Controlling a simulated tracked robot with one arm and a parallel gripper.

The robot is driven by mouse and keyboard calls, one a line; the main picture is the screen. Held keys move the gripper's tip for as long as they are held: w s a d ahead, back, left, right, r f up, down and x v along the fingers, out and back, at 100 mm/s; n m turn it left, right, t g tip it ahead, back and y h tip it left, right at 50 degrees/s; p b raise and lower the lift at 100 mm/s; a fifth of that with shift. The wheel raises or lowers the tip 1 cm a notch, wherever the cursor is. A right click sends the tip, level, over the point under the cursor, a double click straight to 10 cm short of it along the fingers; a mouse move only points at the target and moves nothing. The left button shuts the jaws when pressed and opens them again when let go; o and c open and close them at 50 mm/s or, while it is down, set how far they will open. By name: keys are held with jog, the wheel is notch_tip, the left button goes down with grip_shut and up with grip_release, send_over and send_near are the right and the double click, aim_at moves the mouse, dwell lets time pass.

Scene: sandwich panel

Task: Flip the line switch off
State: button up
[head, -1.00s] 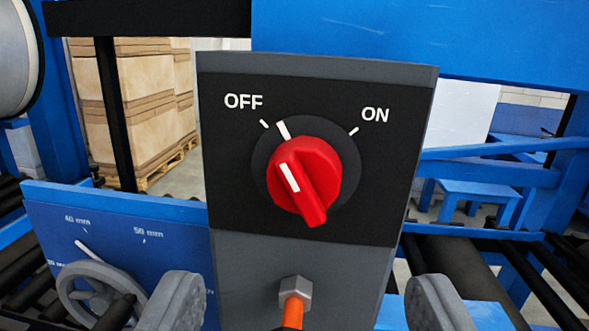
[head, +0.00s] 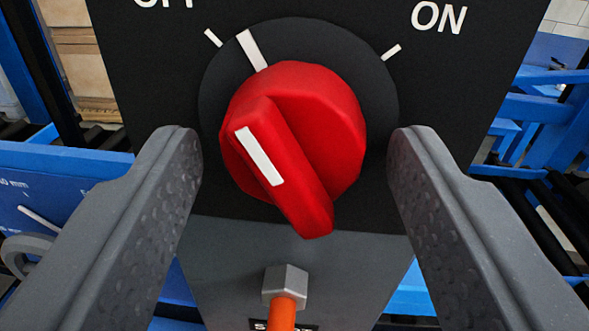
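The line switch is a red rotary knob (head: 310,110) on a round black plate (head: 377,90), set in a dark panel. Its white pointer line tilts up and to the left, between the OFF tick and the ON tick, much closer to OFF. The OFF label at the top left is partly cut off by the frame edge; the ON label (head: 438,16) shows at the top right. My gripper (head: 297,155) is open, with one finger on each side of the knob. No contact shows between the fingers and the knob.
Below the knob a grey hex fitting (head: 286,287) with an orange cable (head: 281,314) comes out of the panel's lower part. A blue plate with a scale and a handwheel (head: 22,253) is at the left. Blue frames and dark rollers stand at the right.

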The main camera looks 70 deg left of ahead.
jog(key=c, duration=0.7)
jog(key=shift+f+n+b, duration=0.1)
jog(key=shift+n+b, duration=1)
jog(key=shift+n, duration=0.4)
jog(key=o, duration=1)
jog(key=b+v, duration=0.2)
jog(key=v, duration=1.1)
jog(key=shift+s+d, duration=0.15)
jog(key=shift+d, duration=0.25)
jog(key=shift+r, duration=0.3)
